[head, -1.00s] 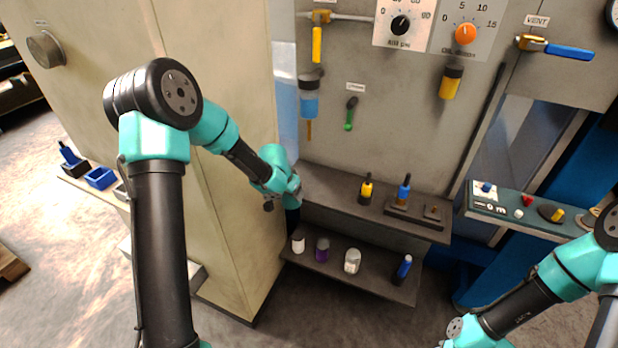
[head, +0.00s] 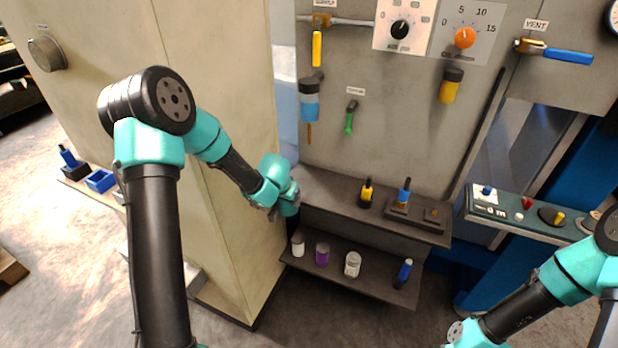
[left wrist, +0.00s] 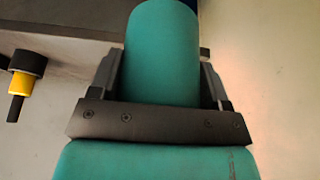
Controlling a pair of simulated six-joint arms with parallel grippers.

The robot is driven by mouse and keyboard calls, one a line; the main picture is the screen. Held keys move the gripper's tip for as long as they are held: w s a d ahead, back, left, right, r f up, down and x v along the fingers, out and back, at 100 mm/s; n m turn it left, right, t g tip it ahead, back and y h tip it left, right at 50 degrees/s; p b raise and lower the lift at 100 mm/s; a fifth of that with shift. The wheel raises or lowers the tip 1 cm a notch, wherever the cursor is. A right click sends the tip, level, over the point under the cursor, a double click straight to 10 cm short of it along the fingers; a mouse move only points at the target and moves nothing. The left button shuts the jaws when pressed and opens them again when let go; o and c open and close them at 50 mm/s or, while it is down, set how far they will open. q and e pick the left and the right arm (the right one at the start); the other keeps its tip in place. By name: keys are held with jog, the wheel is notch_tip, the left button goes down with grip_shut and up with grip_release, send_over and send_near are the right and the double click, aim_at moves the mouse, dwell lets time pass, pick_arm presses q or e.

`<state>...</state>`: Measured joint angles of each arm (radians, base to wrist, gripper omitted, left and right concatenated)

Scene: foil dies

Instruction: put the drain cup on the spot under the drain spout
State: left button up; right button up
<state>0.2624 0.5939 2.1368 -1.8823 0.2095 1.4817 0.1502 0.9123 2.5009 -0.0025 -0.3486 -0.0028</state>
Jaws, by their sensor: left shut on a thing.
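The drain cup, which I take to be the teal cylinder (head: 289,208), is at the left end of the upper shelf (head: 325,192). My left gripper (head: 283,203) is shut on it. In the left wrist view the cup (left wrist: 160,50) fills the gap between the two dark fingers. The drain spout (head: 309,132) is the thin brown tube below the blue bowl (head: 309,105) on the panel, above and right of the cup. I cannot make out a marked spot under it, or whether the cup touches the shelf.
A yellow-and-black tool (head: 366,192) and a blue-handled tool (head: 404,193) stand on the upper shelf. The lower shelf (head: 330,274) holds several small containers. A beige cabinet (head: 225,220) stands close left of the gripper. The upper shelf's left part looks clear.

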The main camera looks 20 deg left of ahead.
pick_arm(q)
jog(key=shift+w+d, duration=0.2)
jog(key=shift+w, duration=6.8)
jog(key=shift+w+d, duration=0.1)
jog(key=shift+w, duration=1.75)
jog(key=shift+f, duration=0.25)
jog(key=shift+f, duration=0.15)
jog(key=o, duration=0.9)
jog(key=shift+o, duration=0.2)
jog(key=shift+v, duration=0.85)
jog(key=s, duration=1.1)
jog(key=shift+s, duration=0.4)
